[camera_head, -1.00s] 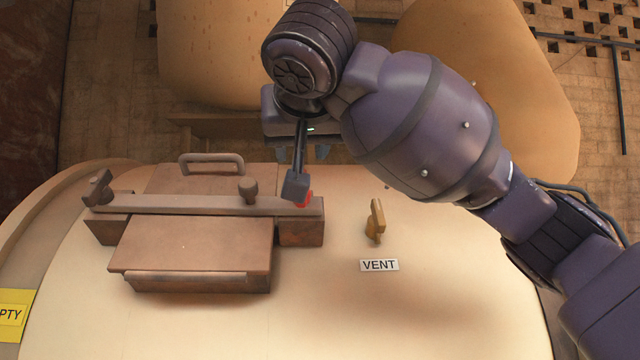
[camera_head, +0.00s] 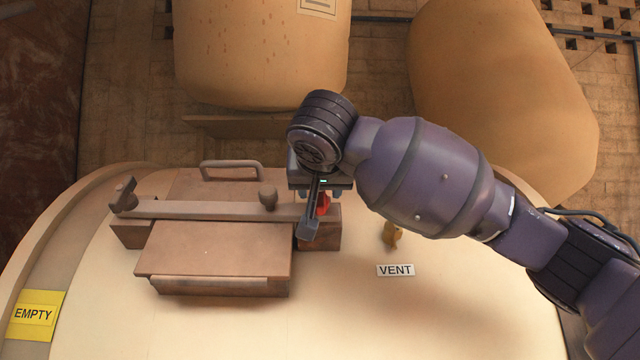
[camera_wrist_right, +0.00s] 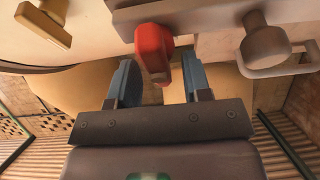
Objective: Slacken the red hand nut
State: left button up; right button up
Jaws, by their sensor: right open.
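The red hand nut (camera_head: 323,204) sits at the right end of the brown clamp bar (camera_head: 200,209) across the hatch, partly hidden by my wrist in the head view. In the right wrist view the nut (camera_wrist_right: 153,50) is a red, upright handle, and its lower end shows between the finger tips. My right gripper (camera_wrist_right: 160,72) is open, with one blue-grey finger on each side of the nut and a gap to both. How deep the nut sits between the fingers I cannot tell. In the head view my right gripper (camera_head: 322,191) is just behind the nut. My left gripper is out of view.
The brown hatch lid (camera_head: 215,250) has a handle (camera_head: 231,165) and a round knob (camera_head: 268,196). A brass vent handle (camera_head: 392,234) stands right of the nut above a VENT label (camera_head: 395,270). A yellow EMPTY label (camera_head: 36,314) is at left.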

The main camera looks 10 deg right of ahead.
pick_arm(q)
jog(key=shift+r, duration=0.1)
pick_arm(e)
jog(key=shift+w+d+f, duration=0.1)
jog(key=shift+w+f, duration=0.05)
jog(key=shift+w, duration=0.1)
jog(key=shift+c, duration=0.4)
jog(key=c, duration=0.7)
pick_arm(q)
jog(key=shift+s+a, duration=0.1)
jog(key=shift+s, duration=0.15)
pick_arm(e)
grip_shut()
